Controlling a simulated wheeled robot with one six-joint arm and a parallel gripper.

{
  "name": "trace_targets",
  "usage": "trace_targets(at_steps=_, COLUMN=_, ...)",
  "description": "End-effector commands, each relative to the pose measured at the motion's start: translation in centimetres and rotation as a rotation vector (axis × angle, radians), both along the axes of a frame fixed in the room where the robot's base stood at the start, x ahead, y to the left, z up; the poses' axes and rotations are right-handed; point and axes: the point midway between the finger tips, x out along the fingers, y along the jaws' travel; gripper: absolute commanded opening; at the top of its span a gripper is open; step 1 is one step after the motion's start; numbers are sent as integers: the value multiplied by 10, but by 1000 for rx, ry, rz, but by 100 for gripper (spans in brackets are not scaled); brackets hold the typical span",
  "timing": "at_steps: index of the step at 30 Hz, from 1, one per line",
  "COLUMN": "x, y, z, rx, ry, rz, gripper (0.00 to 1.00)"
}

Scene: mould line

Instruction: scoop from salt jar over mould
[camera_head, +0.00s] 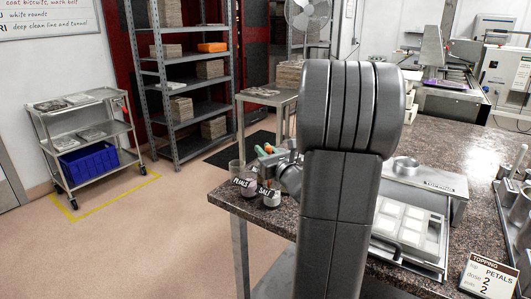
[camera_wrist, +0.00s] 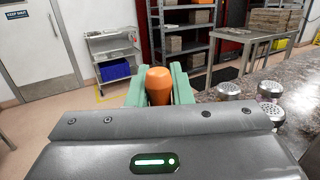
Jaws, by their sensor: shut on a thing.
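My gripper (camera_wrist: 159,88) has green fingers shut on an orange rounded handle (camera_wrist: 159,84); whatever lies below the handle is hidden. In the head view my gripper (camera_head: 268,150) is beside the jars at the counter's left corner, partly behind my arm. The salt jar (camera_head: 271,200), with a black SALT label, stands at that corner next to a jar labelled PETALS (camera_head: 246,189). The pale mould (camera_head: 408,222), with several square cavities, lies on the counter to the right of my arm. Its left part is hidden.
A metal TOPPING box (camera_head: 430,185) stands behind the mould. A sign (camera_head: 488,278) reads TOPPING, PETALS, 2 and 2. Several metal-topped shakers (camera_wrist: 270,90) stand right of my gripper in the wrist view. A cart (camera_head: 85,145) and shelving (camera_head: 185,85) stand beyond open floor.

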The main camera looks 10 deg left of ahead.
Motion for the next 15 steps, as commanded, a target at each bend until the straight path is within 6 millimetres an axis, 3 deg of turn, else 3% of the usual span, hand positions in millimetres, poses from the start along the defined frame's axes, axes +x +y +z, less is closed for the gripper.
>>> trace_targets(at_steps=15, x=0, y=0, z=28, rx=1, ry=0, rz=0, gripper=0)
